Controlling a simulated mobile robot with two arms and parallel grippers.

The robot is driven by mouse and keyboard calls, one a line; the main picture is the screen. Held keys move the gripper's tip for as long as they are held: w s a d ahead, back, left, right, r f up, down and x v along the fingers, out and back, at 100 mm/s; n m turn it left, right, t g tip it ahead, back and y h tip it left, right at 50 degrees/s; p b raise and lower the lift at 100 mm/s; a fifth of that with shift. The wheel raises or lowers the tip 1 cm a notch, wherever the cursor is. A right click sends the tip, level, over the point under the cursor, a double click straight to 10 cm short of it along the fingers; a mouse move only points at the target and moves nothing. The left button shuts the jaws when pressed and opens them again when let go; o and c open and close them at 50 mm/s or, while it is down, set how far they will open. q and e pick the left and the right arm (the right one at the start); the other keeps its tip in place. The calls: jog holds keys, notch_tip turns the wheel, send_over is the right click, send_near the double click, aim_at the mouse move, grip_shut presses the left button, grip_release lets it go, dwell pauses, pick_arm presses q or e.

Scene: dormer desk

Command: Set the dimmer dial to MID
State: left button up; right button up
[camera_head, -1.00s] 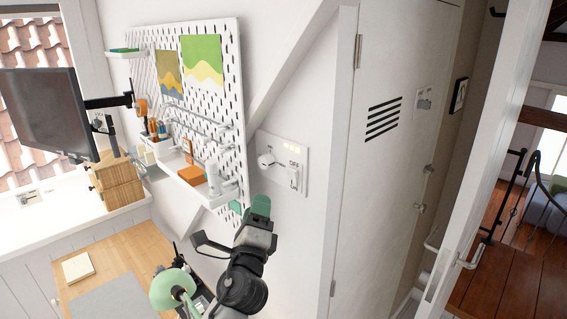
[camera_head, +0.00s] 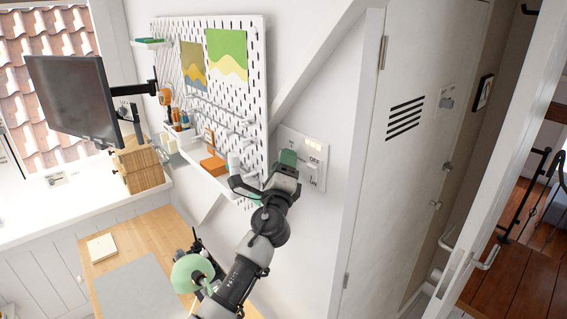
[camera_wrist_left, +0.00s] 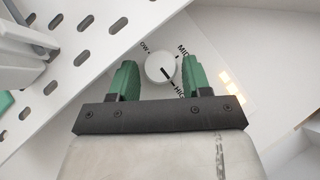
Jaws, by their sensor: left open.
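The dimmer dial (camera_wrist_left: 159,67) is a round white knob with a dark pointer line, on a white wall plate (camera_head: 321,150). In the left wrist view the pointer slants down-right toward HIGH; MID is printed up-right of the knob and LOW, partly cut off, up-left. My left gripper (camera_head: 286,160) is at the plate in the head view and hides the dial there. In the left wrist view its green fingers (camera_wrist_left: 159,75) stand open on both sides of the knob; I cannot tell whether they touch it. My right gripper is not in view.
The plate also has lit yellow indicators (camera_head: 312,145) and a switch (camera_head: 311,175) below an OFF label. A white pegboard (camera_head: 256,90) with shelves is close on the left. A door (camera_head: 410,170) is on the right. A green lamp (camera_head: 190,272) stands below.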

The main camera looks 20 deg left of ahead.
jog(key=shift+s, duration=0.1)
pick_arm(q)
jog(key=c, duration=0.6)
jog(key=shift+c, duration=0.2)
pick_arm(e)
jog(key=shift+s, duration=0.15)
pick_arm(q)
jog(key=shift+n, duration=0.4)
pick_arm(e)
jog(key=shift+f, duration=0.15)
pick_arm(q)
jog(key=n+g, duration=0.3)
jog(key=n+g+y, duration=0.1)
jog(key=n, duration=0.1)
jog(key=shift+d+r+g, duration=0.1)
jog(key=shift+r+g, duration=0.3)
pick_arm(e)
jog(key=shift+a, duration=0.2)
pick_arm(q)
jog(key=shift+n, duration=0.3)
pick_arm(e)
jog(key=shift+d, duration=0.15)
